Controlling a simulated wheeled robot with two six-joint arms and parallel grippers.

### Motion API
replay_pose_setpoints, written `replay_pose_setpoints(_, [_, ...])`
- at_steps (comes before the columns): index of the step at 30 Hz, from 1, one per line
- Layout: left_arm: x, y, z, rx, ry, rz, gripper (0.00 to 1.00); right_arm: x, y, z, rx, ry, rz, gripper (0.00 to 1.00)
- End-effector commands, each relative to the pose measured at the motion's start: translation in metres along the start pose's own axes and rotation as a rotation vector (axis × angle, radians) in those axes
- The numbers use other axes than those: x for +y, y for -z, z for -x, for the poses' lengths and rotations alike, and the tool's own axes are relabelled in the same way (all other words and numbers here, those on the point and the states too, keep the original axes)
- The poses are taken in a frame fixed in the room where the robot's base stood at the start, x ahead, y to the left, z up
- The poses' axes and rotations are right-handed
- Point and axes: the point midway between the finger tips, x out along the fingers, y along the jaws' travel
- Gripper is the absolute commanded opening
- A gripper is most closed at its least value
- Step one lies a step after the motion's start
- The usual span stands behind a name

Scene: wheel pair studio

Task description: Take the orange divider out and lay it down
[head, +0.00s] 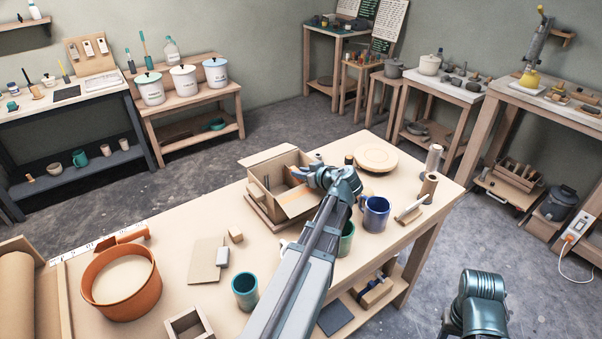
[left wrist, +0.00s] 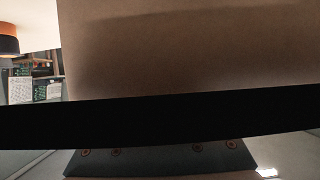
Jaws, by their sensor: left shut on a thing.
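An open cardboard box (head: 262,203) stands on the workbench, its flaps spread.
Blue mug (head: 375,213), teal cup (head: 245,290) and a round wooden disc (head: 375,158) stand near the box. An orange round tub (head: 121,284) is at the left. A flat tan board (head: 206,262) lies mid-bench. Bare bench lies left of the box.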

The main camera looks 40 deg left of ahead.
Motion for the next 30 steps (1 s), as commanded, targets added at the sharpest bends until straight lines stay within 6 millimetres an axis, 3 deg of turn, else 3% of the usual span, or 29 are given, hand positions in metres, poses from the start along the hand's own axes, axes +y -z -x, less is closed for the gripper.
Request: replay_pose_setpoints(30, [0.0,0.026,0.013,0.0,0.0,0.0,0.0,0.003,-0.002,0.028,0.0,0.0,0.0,0.5])
